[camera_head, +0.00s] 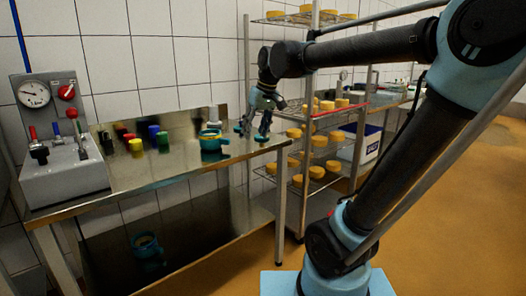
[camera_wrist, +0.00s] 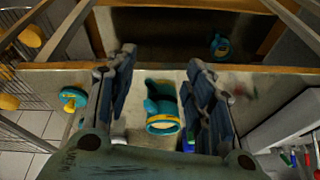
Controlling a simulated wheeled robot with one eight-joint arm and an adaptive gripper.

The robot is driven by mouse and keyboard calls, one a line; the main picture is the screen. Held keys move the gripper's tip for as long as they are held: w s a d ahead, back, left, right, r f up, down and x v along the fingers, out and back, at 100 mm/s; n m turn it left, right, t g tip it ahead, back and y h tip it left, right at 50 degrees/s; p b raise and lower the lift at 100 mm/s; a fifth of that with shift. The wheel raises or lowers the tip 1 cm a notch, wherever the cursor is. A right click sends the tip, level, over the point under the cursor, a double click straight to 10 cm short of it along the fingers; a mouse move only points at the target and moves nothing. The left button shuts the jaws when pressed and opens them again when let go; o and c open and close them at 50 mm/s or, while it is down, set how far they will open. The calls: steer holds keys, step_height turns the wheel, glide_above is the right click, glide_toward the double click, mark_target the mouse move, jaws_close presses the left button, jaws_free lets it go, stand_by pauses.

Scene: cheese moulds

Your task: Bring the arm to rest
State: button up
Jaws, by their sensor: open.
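My gripper (camera_head: 254,132) is open and empty above the right end of the steel table. It points down, and its fingers are spread apart. In the wrist view my gripper (camera_wrist: 160,60) shows both dark fingers with a clear gap between them. A teal mould with a yellowish rim (camera_head: 211,140) stands on the table to the left of my gripper. In the wrist view the teal mould (camera_wrist: 163,124) appears in the gap between the fingers, lower down on the table, and the fingers do not appear to hold it. My arm stretches from the right side, bent at the elbow.
The steel table (camera_head: 170,172) also carries several coloured small items (camera_head: 136,147) and a grey gauge box (camera_head: 62,178) at left. A small teal piece (camera_head: 261,138) lies near the right end. A wire rack with yellow cheeses (camera_head: 317,172) stands close behind, right of my gripper.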

steer(key=s+d+f+m+h, duration=0.1)
steer(key=s+d+f+m, duration=0.2)
steer(key=s+d+f, duration=0.6)
steer(key=s+d+f+m+h, duration=0.1)
steer(key=s+d+f+m, duration=0.1)
steer(key=s+d+f, duration=0.7)
steer(key=d+f, duration=0.3)
steer(key=f, duration=0.2)
steer(key=shift+s+d+f+m+h, duration=0.15)
steer(key=shift+d+f+m+h, duration=0.15)
steer(key=shift+d+m+h, duration=0.1)
steer(key=c, duration=0.4)
steer(key=shift+o, duration=0.2)
steer(key=shift+a, duration=0.15)
